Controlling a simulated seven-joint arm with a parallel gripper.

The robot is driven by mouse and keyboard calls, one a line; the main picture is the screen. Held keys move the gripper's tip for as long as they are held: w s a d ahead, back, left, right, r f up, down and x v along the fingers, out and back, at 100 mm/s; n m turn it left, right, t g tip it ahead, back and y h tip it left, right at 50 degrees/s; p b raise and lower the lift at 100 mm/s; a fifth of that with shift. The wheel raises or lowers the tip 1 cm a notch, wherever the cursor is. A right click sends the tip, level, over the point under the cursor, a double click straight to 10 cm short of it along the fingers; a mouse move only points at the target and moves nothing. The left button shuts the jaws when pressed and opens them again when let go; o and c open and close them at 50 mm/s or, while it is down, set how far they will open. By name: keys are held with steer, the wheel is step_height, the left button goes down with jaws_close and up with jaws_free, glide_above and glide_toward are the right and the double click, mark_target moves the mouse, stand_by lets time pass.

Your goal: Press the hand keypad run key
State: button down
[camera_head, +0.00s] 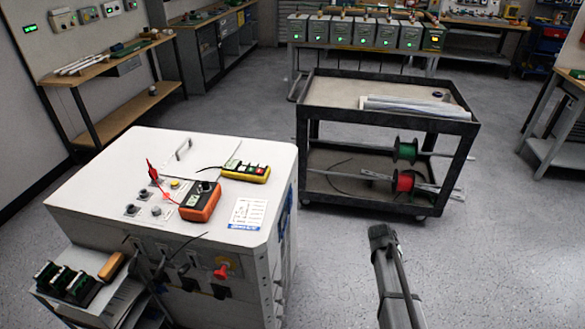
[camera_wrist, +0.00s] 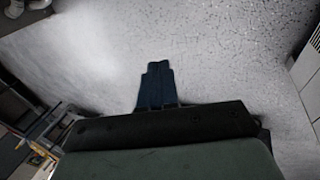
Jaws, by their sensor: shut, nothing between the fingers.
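The hand keypad (camera_head: 246,171) is a yellow handheld box with a few small coloured keys on its dark face. It lies flat on top of the white cabinet (camera_head: 110,172), near its back right, with a black cable running off to the left. The key labels are too small to read, so I cannot tell which is the run key. My gripper (camera_wrist: 157,66) is shut and empty in the wrist view, with bare speckled floor beyond its fingertips. The keypad does not show in the wrist view. The head view shows part of my arm at bottom right, but not the fingertips.
An orange meter (camera_head: 200,201) with a red lead lies in front of the keypad. A white label (camera_head: 248,213) is beside it on the cabinet top. A dark cart (camera_head: 388,117) with cable spools stands behind to the right. Open floor (camera_head: 330,260) lies between cabinet and arm.

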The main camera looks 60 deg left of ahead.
steer(key=s+a+r+n+t+y, duration=0.1)
steer(key=s+a+r, duration=0.5)
steer(key=a+r, duration=0.3)
steer(key=s+a+r+n+t+y, duration=0.1)
steer(key=s+a+r+y, duration=0.1)
steer(key=s+a+r, duration=0.4)
steer(key=s+a+r+n+t+y, duration=0.1)
steer(key=s+a+r, duration=0.5)
steer(key=a+r, duration=0.8)
steer(key=shift+s+a+r+n+t+y, duration=0.1)
steer(key=shift+a+n+t+y, duration=0.05)
steer(key=shift+a, duration=1.15)
steer(key=shift+s+a+f+n+t+y, duration=0.1)
steer(key=shift+s+a, duration=0.05)
steer(key=shift+a, duration=1.1)
steer(key=shift+s+a+r+n+t+y, duration=0.1)
steer(key=shift+a+n+t+y, duration=0.05)
steer(key=shift+a, duration=1.15)
step_height(320, 180, up, 11)
steer(key=n+y, duration=0.1)
steer(key=y, duration=0.1)
glide_above(248, 171)
steer(key=shift+w+t, duration=0.1)
steer(key=shift+t, duration=0.2)
steer(key=shift+f, duration=0.25)
steer(key=shift+f, duration=4.3)
steer(key=shift+f, duration=0.2)
steer(key=shift+f, duration=0.25)
